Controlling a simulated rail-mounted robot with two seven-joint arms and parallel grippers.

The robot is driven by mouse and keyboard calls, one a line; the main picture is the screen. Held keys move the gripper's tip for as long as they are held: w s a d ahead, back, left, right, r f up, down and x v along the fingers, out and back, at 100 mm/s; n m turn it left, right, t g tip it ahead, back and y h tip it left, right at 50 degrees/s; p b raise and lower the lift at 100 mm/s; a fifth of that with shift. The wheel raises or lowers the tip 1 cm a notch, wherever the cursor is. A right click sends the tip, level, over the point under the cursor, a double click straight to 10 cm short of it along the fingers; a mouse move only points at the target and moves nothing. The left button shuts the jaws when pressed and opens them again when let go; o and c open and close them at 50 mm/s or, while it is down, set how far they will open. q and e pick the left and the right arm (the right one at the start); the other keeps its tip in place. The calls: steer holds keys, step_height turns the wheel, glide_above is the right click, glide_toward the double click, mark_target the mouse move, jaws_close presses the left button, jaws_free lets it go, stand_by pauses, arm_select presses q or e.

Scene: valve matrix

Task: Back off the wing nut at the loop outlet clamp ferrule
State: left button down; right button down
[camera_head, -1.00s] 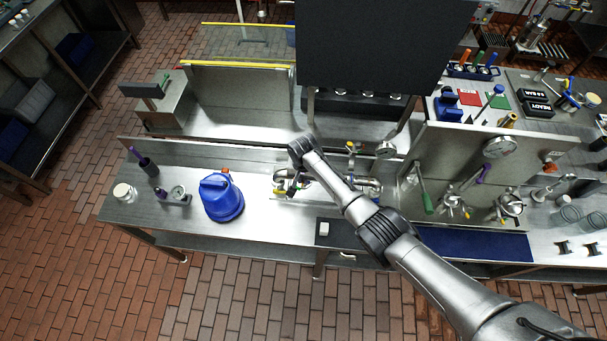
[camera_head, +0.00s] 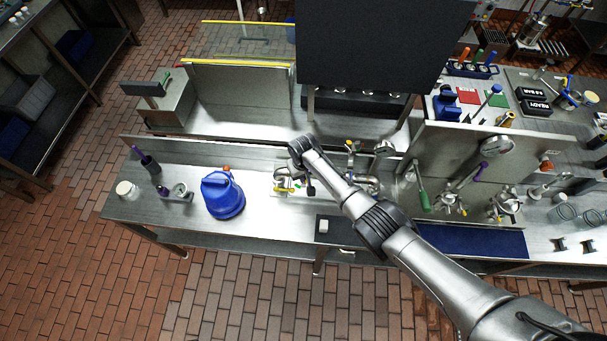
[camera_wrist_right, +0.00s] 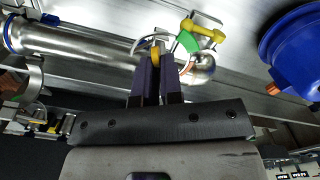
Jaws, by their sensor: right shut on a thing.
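My right gripper (camera_wrist_right: 158,64) points at the pipework, its two dark purple fingers shut on a small yellow wing nut (camera_wrist_right: 156,51) at a clamp ferrule around a steel pipe (camera_wrist_right: 85,45). The fingers hide part of the nut. A second yellow handle-like part (camera_wrist_right: 203,33) with a green piece (camera_wrist_right: 187,41) lies just right of the fingertips, apart from them. My left gripper is not in view.
An upright steel panel (camera_head: 470,150) with valves is on the right.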

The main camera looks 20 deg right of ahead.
stand_by(0.4)
steer(key=c, duration=1.3)
jaws_free()
steer(key=shift+o, duration=0.2)
steer(key=shift+r, duration=0.1)
step_height(320, 180, up, 14)
steer(key=shift+f, duration=0.2)
